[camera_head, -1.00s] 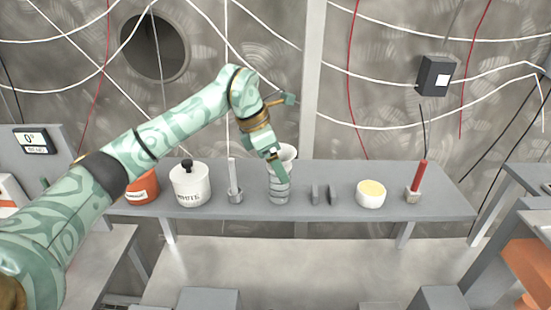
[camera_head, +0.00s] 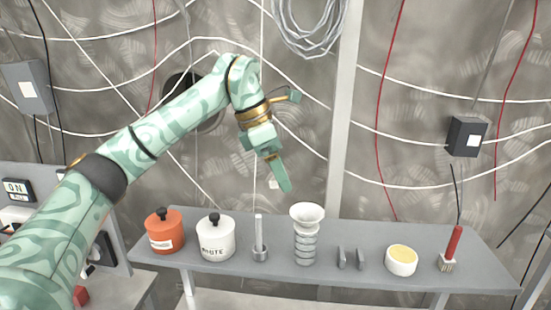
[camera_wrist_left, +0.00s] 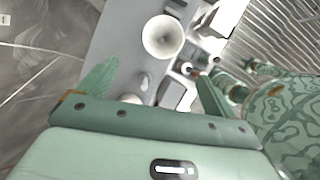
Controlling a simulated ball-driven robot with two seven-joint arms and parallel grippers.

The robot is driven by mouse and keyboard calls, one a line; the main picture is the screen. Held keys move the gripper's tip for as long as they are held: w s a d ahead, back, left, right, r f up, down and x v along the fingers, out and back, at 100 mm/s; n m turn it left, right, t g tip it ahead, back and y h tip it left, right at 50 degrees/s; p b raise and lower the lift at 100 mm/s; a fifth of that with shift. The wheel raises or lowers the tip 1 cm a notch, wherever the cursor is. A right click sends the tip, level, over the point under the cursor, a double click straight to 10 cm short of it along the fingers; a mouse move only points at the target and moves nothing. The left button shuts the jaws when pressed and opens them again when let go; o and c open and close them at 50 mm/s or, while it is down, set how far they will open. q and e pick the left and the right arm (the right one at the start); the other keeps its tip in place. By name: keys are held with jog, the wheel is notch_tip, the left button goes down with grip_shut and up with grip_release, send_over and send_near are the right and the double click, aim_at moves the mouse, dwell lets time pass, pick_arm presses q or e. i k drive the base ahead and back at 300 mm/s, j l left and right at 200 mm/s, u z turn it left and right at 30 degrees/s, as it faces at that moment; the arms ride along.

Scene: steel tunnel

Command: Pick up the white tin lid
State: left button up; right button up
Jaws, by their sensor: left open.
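The white tin (camera_head: 215,245) stands upright on the grey shelf, marked with dark letters. Its white lid (camera_head: 214,227) with a black knob (camera_head: 214,217) sits on top. My left gripper (camera_head: 284,184) hangs above the shelf, to the right of and higher than the tin, apart from it. In the left wrist view its two fingers (camera_wrist_left: 155,88) are spread with nothing held between them. I cannot make out the lid in that view. My right gripper does not show in the head view.
An orange tin (camera_head: 165,232) stands left of the white one. To its right are a metal rod in a holder (camera_head: 259,240), a ribbed white-topped funnel-like piece (camera_head: 307,232), also in the wrist view (camera_wrist_left: 162,37), a yellow-filled bowl (camera_head: 401,262) and a red stick (camera_head: 453,246).

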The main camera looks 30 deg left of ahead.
aim_at(215, 226)
jog(key=k, duration=1.5)
